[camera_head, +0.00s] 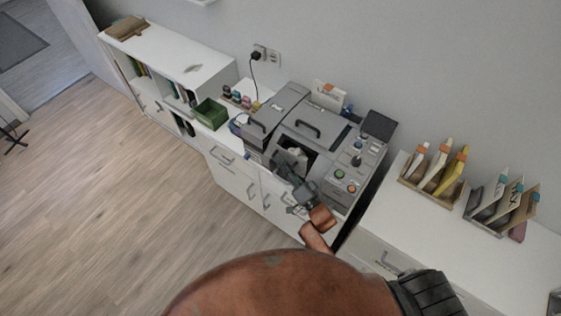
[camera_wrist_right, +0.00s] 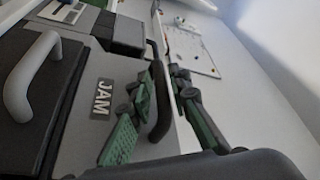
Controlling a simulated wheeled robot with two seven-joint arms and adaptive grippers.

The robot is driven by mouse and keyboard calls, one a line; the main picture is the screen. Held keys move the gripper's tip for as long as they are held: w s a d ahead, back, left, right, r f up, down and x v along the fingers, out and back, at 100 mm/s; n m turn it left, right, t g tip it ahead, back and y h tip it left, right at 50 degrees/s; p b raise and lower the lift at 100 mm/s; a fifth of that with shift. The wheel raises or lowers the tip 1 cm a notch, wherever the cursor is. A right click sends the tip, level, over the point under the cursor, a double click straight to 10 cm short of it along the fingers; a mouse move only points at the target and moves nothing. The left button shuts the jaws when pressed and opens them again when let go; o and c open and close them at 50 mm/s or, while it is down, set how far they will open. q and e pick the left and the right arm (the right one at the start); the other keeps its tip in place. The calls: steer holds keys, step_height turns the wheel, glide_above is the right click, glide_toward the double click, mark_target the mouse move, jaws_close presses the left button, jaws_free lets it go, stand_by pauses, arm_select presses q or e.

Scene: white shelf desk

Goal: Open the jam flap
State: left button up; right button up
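In the right wrist view, a grey panel (camera_wrist_right: 92,72) carries a dark label reading JAM (camera_wrist_right: 102,98). A curved black handle (camera_wrist_right: 158,112) stands beside the label. My right gripper (camera_wrist_right: 163,82) has its two green-padded fingers apart, one on each side of this handle; I cannot tell whether they touch it. In the head view, my right gripper (camera_head: 283,166) is at the front of the grey machine (camera_head: 300,112), beside a dark recess (camera_head: 298,150) with something pale inside. The gripper and arm hide part of the machine front. My left gripper is not in view.
A light grey handle (camera_wrist_right: 30,78) stands left of the label in the wrist view. The machine's control panel (camera_head: 347,180) has coloured buttons. A green bin (camera_head: 211,114) stands to its left; card holders (camera_head: 430,180) stand on the right desk. The floor (camera_head: 110,200) at left is clear.

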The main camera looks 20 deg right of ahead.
steer(key=shift+w+a, duration=0.1)
steer(key=shift+w, duration=0.1)
jaws_close()
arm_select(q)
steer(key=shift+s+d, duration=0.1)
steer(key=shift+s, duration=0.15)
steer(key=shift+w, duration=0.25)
